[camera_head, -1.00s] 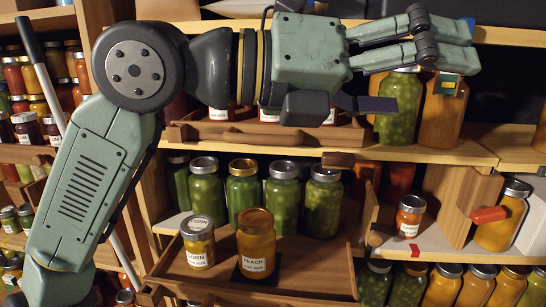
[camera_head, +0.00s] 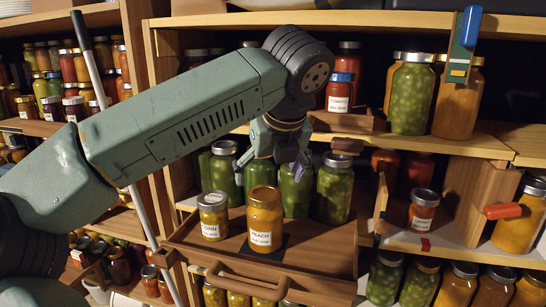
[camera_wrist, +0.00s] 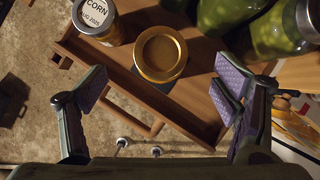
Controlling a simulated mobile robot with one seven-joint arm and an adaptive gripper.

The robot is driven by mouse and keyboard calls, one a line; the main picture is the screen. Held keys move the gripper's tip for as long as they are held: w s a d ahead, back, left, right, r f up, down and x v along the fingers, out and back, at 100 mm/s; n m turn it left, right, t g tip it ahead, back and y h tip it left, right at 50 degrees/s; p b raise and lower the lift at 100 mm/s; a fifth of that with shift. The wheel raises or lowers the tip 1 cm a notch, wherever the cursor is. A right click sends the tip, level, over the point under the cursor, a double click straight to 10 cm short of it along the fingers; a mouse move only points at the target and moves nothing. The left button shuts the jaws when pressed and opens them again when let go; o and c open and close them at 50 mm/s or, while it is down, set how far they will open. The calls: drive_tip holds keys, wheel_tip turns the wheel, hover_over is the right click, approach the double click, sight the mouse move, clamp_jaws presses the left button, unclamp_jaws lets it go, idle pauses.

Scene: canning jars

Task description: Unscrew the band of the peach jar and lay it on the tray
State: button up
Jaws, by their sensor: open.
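The peach jar (camera_head: 264,222) stands upright on a dark mat on the wooden tray (camera_head: 315,254), with its label facing the head camera. Its gold band (camera_wrist: 160,53) is on the jar, seen from above in the wrist view. My gripper (camera_wrist: 160,88) is open and empty, pointing down, with its purple-padded fingers spread wide on either side below the band in that picture. In the head view my gripper (camera_head: 272,165) is just above and behind the jar's top, apart from it.
The corn jar (camera_head: 213,216) stands close left of the peach jar on the tray. Several green jars (camera_head: 334,188) stand behind. A small orange jar (camera_head: 422,211) stands on the shelf at right, near a red handle (camera_head: 503,211). The tray's right part is bare.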

sight(265, 194)
drive_tip(key=p+x, duration=0.1)
drive_tip(key=x, duration=0.4)
drive_tip(key=shift+w+f, duration=0.15)
drive_tip(key=shift+f, duration=0.2)
drive_tip(key=c, duration=1.4)
drive_tip(key=shift+d+f+n+b, duration=0.15)
drive_tip(key=shift+n+b, duration=0.25)
drive_tip(key=shift+b, duration=0.25)
drive_tip(key=shift+n+y+b, duration=0.5)
drive_tip(key=shift+n+b, duration=0.1)
drive_tip(key=shift+d+n+g+y+b, duration=0.1)
drive_tip(key=shift+n+g+y+b, duration=0.45)
drive_tip(key=shift+n, duration=0.45)
drive_tip(key=shift+r+n, duration=0.2)
drive_tip(key=shift+n, duration=0.1)
